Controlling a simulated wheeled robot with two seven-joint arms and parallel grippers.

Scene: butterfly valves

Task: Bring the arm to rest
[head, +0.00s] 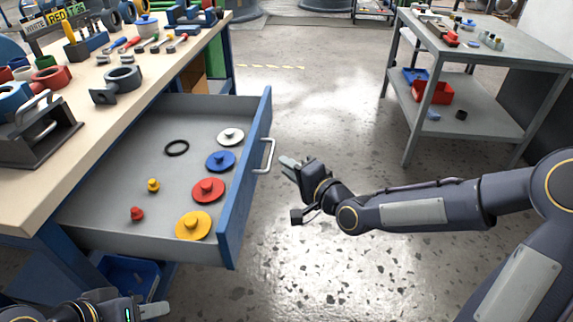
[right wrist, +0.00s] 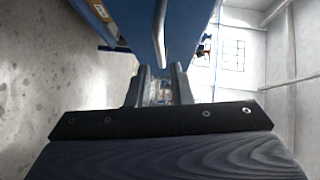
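The workbench drawer (head: 130,160) is pulled open, with its blue front (head: 245,185) facing right. Its metal handle (head: 266,157) stands out from that front. My right gripper (head: 288,164) is just right of the handle, apparently apart from it. In the right wrist view its fingers (right wrist: 160,90) are spread with a gap between them, and the blue drawer front and the grey handle (right wrist: 160,30) lie beyond. My left gripper (head: 155,310) is at the bottom left, below the drawer, mostly cut off; its finger spacing is unclear.
The drawer holds white (head: 231,136), blue (head: 220,161), red (head: 208,190) and yellow (head: 193,225) discs, a black ring (head: 177,148) and two small knobs. Tools and valve parts crowd the workbench (head: 150,75). A grey shelf table (head: 480,115) stands at the right. Open floor lies between.

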